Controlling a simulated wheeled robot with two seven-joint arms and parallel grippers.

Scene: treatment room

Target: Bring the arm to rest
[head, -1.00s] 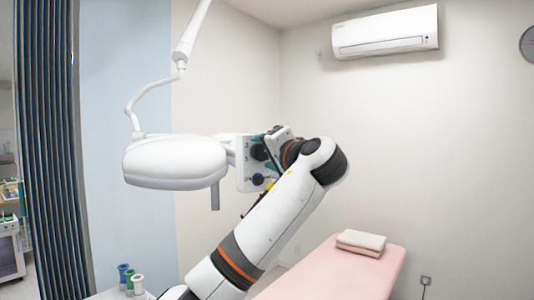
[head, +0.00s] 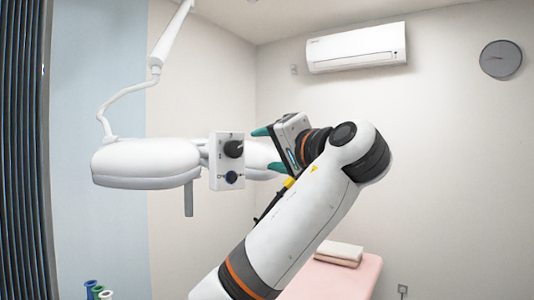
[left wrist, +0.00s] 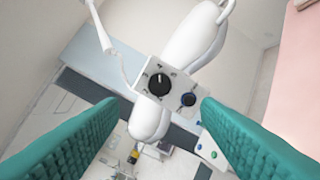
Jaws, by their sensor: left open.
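My left arm reaches up from the bottom of the head view. Its left gripper (head: 268,149) is at the top, with two teal fingers spread apart and nothing between them. A gap shows between the fingertips and the box. My right gripper is out of view.
A white lamp head (head: 145,158) hangs on a jointed arm (head: 127,92) beside the box. A pink couch (head: 340,280) with folded towels (head: 339,252) stands at lower right. Several coloured rolls (head: 97,290) are at lower left.

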